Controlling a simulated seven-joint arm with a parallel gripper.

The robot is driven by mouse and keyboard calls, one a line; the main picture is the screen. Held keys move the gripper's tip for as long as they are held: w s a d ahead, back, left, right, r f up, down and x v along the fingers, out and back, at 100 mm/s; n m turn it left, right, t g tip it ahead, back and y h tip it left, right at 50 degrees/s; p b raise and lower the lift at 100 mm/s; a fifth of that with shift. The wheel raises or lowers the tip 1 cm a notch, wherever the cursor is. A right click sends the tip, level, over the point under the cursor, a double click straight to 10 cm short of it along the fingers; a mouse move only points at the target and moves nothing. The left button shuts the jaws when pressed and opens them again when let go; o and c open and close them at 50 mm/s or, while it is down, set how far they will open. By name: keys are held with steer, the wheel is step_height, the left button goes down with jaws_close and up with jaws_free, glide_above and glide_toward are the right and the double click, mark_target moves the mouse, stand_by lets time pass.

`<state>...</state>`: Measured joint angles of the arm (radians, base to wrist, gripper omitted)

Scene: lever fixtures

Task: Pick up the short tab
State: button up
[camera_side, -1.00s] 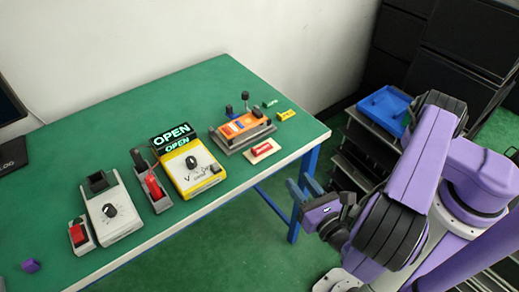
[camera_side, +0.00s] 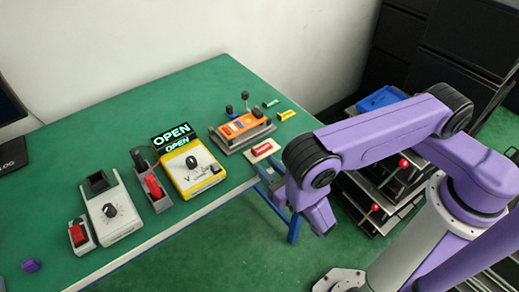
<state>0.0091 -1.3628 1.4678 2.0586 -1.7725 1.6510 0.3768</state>
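Two small tabs lie near the back right corner of the green table: a green one (camera_side: 270,103) and a yellow one (camera_side: 286,115) with dark marks. I cannot tell for sure which is the short tab. My gripper (camera_side: 269,170) is at the table's right front edge, below and left of both tabs and apart from them. Its two fingers point up and left and look spread with nothing between them. My purple wrist hides part of the gripper.
A red switch on a pale plate (camera_side: 262,150) lies close to my gripper. An orange lever box (camera_side: 242,127) with dark knobs stands behind it. A yellow dial box (camera_side: 190,170), an OPEN sign (camera_side: 171,135) and a white dial box (camera_side: 112,211) stand left. The back left table is clear.

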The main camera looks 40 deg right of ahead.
mark_target(255, 151)
steer(key=shift+w+d+r, duration=0.1)
steer(key=shift+w+d, duration=0.1)
steer(key=shift+w, duration=1.45)
steer(key=shift+w+d+r, duration=0.1)
steer(key=shift+w+d, duration=0.05)
steer(key=shift+w, duration=1.5)
jaws_close()
